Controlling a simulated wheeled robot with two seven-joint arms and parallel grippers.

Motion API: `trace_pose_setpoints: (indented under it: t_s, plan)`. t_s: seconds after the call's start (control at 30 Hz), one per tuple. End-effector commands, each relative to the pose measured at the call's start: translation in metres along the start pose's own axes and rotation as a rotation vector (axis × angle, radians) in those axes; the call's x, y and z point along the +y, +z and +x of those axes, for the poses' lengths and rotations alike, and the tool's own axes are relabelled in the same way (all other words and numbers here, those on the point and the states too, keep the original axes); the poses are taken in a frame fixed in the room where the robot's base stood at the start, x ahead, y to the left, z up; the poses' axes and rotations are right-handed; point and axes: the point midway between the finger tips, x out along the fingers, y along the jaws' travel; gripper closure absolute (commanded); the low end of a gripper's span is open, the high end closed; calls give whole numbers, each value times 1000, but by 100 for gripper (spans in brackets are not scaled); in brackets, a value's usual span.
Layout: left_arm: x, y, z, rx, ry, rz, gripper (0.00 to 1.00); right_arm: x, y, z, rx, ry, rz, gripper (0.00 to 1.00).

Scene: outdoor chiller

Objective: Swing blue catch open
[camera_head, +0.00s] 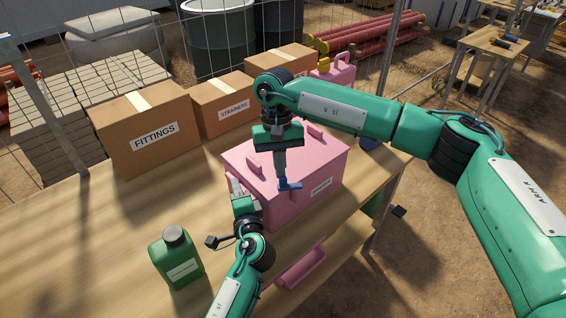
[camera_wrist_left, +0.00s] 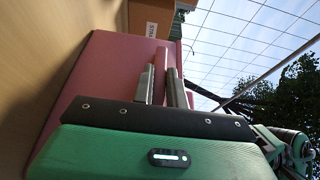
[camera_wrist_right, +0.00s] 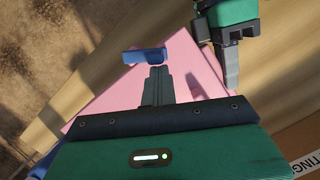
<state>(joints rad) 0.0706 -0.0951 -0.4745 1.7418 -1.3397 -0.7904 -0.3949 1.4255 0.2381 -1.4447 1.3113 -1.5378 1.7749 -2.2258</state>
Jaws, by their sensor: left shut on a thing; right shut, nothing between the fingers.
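A pink box (camera_head: 252,158) with a lid stands on the wooden table. A blue catch (camera_head: 291,186) sits at the front edge of its lid. In the right wrist view the catch (camera_wrist_right: 144,55) lies just beyond my fingertips. My right gripper (camera_head: 281,182) points down over the lid, shut and empty, its tips close beside or touching the catch; I cannot tell which. My left gripper (camera_head: 236,180) is at the box's left side. In the left wrist view my left gripper (camera_wrist_left: 163,75) is shut on a narrow pink part of the box.
A green bottle (camera_head: 177,258) stands at the table's front left. Cardboard boxes marked FITTINGS (camera_head: 150,115) and STRAINERS (camera_head: 222,105) stand behind. A pink tray-like piece (camera_head: 301,266) lies low in front of the box. A wire fence runs behind the table.

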Motion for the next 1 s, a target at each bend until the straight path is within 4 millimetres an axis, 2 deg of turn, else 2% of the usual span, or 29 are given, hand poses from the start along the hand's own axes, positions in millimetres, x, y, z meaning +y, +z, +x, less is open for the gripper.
trace_pose_setpoints:
  t_s: [0.33, 0.57, 1.0]
  plan:
    - [2, 0, 0, 0, 3, 1, 100, -6, 12, 3, -2, -1, -3, 100]
    - [2, 0, 0, -1, 2, 1, 100, -6, 12, 3, -2, -1, -2, 100]
    - [2, 1, 0, -2, 2, 1, 100, 10, 14, 4, -1, 0, 0, 100]
